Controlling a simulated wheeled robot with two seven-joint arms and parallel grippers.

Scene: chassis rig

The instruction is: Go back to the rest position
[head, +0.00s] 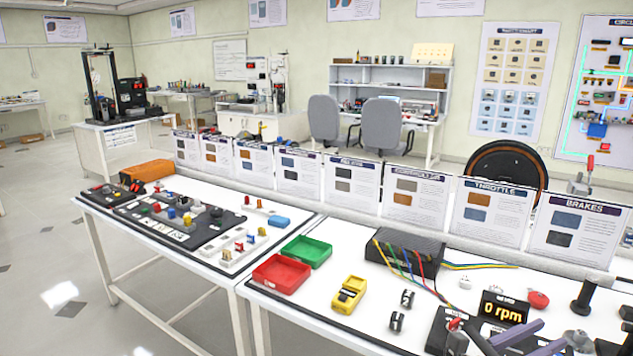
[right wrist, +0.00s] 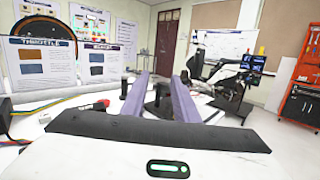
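My right gripper (head: 508,341) shows at the bottom right of the head view, with purple fingers over the front of the right table. In the right wrist view its two long purple fingers (right wrist: 166,92) stand apart with a clear gap and nothing held between them. My left gripper is not in view. The rpm display (head: 503,309) reads 0 rpm and stands just behind my right gripper in the head view.
The right table (head: 330,285) holds a red tray (head: 281,273), a green tray (head: 306,250), a yellow multimeter (head: 349,294) and a black box (head: 405,250) with coloured wires. Information cards (head: 415,200) line the back edge. Open floor (head: 40,270) lies at the left.

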